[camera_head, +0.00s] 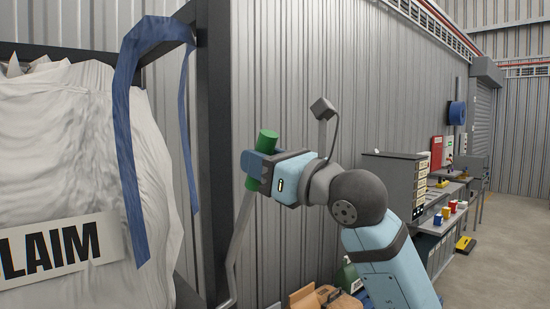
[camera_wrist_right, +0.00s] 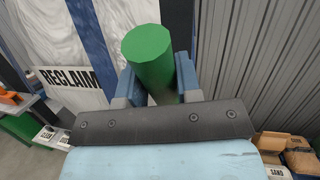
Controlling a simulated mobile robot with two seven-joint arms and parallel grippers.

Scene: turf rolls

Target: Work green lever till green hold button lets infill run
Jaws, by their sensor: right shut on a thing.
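The green lever grip (camera_head: 268,138) is a green cylinder at the top of a bent grey bar (camera_head: 238,245), beside the dark frame post. My right gripper (camera_head: 258,162) is shut around it, and green shows above and below the blue fingers. In the right wrist view the green grip (camera_wrist_right: 150,58) stands between the two blue fingers (camera_wrist_right: 160,88). I cannot make out a green hold button in either view. My left gripper is not in view.
A large white bag (camera_head: 75,180) with a sign ending in "LAIM" and blue straps (camera_head: 128,150) hangs at the left within a dark frame (camera_head: 214,120). A workbench (camera_head: 455,185) with drawers and small coloured containers stands at the right. Open floor (camera_head: 510,245) lies at far right.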

